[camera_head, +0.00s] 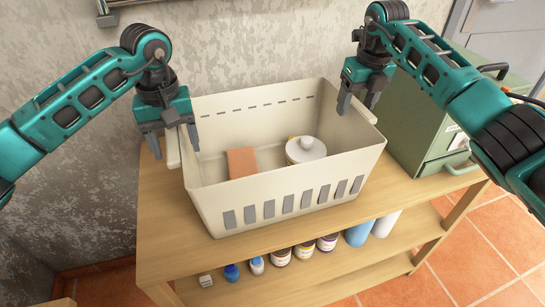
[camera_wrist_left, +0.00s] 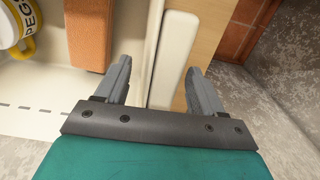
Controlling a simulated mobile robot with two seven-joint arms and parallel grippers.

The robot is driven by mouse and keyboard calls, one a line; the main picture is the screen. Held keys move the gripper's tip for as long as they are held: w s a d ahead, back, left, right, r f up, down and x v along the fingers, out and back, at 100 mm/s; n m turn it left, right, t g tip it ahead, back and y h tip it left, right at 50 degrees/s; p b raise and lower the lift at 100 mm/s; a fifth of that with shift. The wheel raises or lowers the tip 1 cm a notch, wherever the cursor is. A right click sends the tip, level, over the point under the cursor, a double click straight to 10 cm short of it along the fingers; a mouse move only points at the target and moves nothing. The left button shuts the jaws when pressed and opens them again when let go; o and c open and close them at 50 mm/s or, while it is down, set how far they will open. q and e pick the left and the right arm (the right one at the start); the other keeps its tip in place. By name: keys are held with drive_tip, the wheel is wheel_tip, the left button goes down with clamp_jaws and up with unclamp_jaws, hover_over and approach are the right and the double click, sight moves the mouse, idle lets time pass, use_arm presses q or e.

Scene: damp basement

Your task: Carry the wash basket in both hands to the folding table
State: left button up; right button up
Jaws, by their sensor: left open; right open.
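The wash basket (camera_head: 282,181) is a cream open-topped tub with grey slots, standing upright on a wooden bench. My left gripper (camera_head: 176,142) is open over the basket's left rim, one finger inside and one outside. In the left wrist view a cream handle bar (camera_wrist_left: 173,60) lies between the open fingers, not gripped. My right gripper (camera_head: 358,102) is open at the basket's right rim, its fingers on either side of the rim; contact is unclear. I cannot identify a folding table.
The wooden bench (camera_head: 160,215) has a lower shelf (camera_head: 330,277) with several bottles and jars. A green metal case (camera_head: 410,125) stands close to the basket's right. A stained wall (camera_head: 240,50) is behind. Tiled floor (camera_head: 480,250) is clear at the lower right.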

use_arm(q)
drive_tip(key=shift+f, duration=0.65)
use_arm(e)
drive_tip(key=shift+w+f, duration=0.1)
drive_tip(key=shift+f, duration=0.55)
use_arm(q)
drive_tip(key=shift+c, duration=0.2)
use_arm(e)
drive_tip(key=shift+c, duration=0.2)
use_arm(q)
drive_tip(key=c, duration=1.2)
use_arm(e)
drive_tip(key=shift+a, duration=0.1)
drive_tip(key=c, duration=1.2)
use_arm(q)
clamp_jaws()
use_arm(e)
clamp_jaws()
use_arm(q)
drive_tip(key=shift+d+r, duration=0.1)
use_arm(e)
drive_tip(key=shift+r, duration=0.1)
